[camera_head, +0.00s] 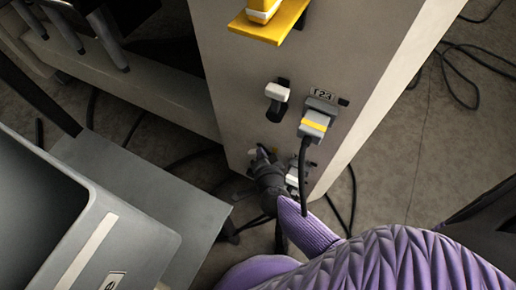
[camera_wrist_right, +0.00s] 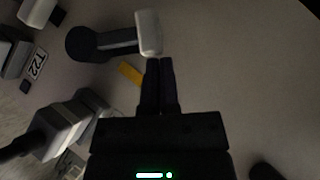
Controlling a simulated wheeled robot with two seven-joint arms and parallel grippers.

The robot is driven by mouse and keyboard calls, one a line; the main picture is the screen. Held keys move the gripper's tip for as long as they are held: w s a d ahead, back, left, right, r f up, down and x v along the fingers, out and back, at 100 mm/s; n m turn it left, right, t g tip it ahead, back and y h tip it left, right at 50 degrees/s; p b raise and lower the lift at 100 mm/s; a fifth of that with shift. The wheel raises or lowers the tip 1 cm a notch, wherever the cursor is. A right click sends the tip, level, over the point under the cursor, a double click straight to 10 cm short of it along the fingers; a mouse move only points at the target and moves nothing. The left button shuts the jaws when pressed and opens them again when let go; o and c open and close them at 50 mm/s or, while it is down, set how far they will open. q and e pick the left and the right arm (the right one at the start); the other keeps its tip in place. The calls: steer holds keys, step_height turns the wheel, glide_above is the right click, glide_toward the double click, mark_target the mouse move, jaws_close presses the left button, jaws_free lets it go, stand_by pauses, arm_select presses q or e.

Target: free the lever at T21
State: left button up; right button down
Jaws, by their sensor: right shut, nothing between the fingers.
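The panel carries a label that appears to read T21 (camera_head: 323,95). Left of it is a lever (camera_head: 277,91) with a white handle and dark base. A lever (camera_wrist_right: 147,33) with a dark round pivot also shows in the wrist view, likely the same one. My right gripper (camera_head: 262,153) is shut and empty, and appears below the T21 lever in the head view. In the wrist view its fingertips (camera_wrist_right: 160,62) are just beside the white handle; I cannot tell whether they touch. My left gripper is not in view.
A grey plug with a yellow band (camera_head: 315,122) and hanging cable (camera_head: 304,175) sits right of the lever. A T22 label (camera_wrist_right: 37,65) shows in the wrist view. A yellow bracket (camera_head: 270,24) juts out above. A grey bin (camera_head: 75,220) stands at left.

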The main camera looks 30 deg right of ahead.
steer(key=shift+w+a+f, duration=0.35)
steer(key=shift+w+a, duration=0.1)
steer(key=shift+w, duration=0.15)
steer(key=shift+w+a+f, duration=0.3)
steer(key=shift+w+a, duration=0.15)
steer(key=shift+w, duration=0.1)
